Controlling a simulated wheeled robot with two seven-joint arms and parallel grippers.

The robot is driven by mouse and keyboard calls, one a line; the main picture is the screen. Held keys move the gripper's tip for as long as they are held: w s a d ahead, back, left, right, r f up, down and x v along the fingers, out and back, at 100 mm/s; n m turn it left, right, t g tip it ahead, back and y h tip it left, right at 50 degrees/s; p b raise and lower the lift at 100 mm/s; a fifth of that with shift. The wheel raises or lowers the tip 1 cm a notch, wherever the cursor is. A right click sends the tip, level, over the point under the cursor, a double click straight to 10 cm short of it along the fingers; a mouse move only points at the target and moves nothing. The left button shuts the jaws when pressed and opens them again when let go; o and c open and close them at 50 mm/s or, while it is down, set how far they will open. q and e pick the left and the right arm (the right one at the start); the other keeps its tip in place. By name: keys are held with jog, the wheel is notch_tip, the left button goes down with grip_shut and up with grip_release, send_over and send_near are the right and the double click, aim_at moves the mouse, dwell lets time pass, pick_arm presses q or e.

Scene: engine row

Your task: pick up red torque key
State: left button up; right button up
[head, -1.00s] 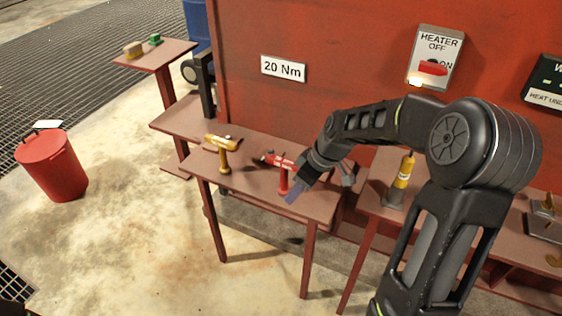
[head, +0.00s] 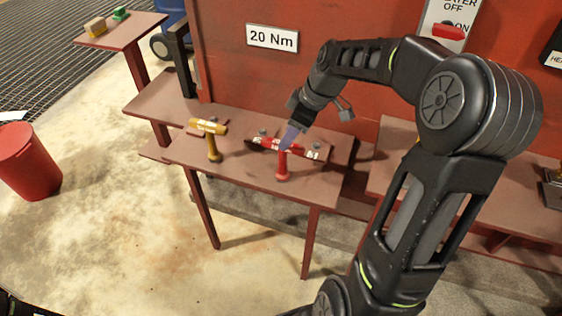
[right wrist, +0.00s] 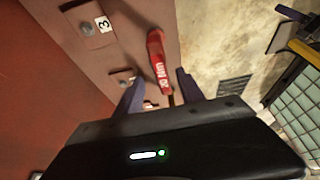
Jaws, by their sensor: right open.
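The red torque key (head: 282,165) stands on the small brown table, its bar on top and its handle below. White lettering shows on its red part (right wrist: 160,65) in the right wrist view. My right gripper (head: 289,137) is over the back of the key's bar, pointing down, and its fingers overlap the bar in the head view. In the right wrist view the open fingers (right wrist: 158,82) stand on either side of the key's near end. I cannot tell whether they touch it. My left gripper is out of view.
A yellow torque key (head: 210,135) stands on the same table to the left. A red wall with a "20 Nm" sign (head: 272,38) rises close behind. A red bin (head: 27,162) stands on the floor at left. Another table (head: 400,180) is at right.

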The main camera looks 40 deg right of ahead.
jog(key=shift+x, duration=1.35)
send_over(279, 173)
jog(key=shift+w+d+f, duration=0.15)
jog(key=shift+w+f, duration=0.05)
jog(key=shift+f, duration=1.05)
jog(key=shift+w+d+f, duration=0.1)
jog(key=shift+w+f, duration=0.1)
jog(key=shift+f, duration=1)
grip_shut()
jog(key=shift+r, duration=0.1)
